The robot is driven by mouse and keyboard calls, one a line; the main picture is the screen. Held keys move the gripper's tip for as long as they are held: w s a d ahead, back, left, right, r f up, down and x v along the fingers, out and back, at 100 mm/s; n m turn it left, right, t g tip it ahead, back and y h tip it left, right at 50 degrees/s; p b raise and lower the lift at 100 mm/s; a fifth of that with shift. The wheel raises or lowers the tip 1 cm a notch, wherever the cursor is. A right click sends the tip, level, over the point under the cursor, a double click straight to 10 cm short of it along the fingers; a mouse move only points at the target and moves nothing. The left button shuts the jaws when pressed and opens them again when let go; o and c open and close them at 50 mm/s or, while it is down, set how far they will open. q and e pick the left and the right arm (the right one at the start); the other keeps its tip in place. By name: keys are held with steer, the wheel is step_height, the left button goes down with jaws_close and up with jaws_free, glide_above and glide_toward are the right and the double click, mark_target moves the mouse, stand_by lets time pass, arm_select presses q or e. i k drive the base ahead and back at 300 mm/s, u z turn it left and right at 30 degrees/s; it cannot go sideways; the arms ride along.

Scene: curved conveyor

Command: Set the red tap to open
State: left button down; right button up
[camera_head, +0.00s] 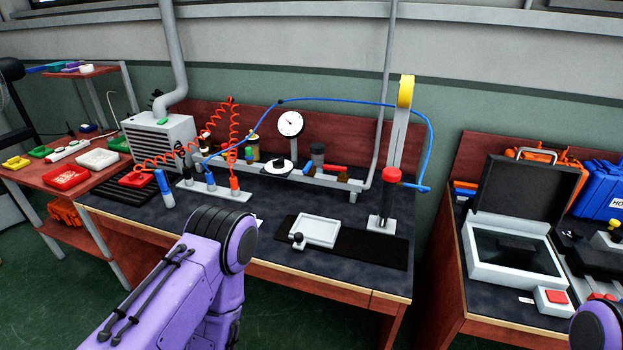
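A grey pipe rail (310,181) runs along the back of the dark-topped workbench (270,225). Near its right half is a small red bar (335,170) that looks like a tap handle, with brownish parts beside it. It is too small to tell whether it is set open or closed. Purple arm links of mine come in from the bottom left and at the bottom right corner. Neither gripper shows in this view.
A round white gauge (290,124) stands behind the rail. A blue hose (350,101) arches over the bench to the yellow-topped post (405,92). A white tray (314,231) lies at the front. An open black case (523,200) stands on the right bench.

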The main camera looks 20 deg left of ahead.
mark_target(343, 170)
steer(key=u, duration=0.7)
steer(key=i, duration=0.65)
steer(key=z, duration=1)
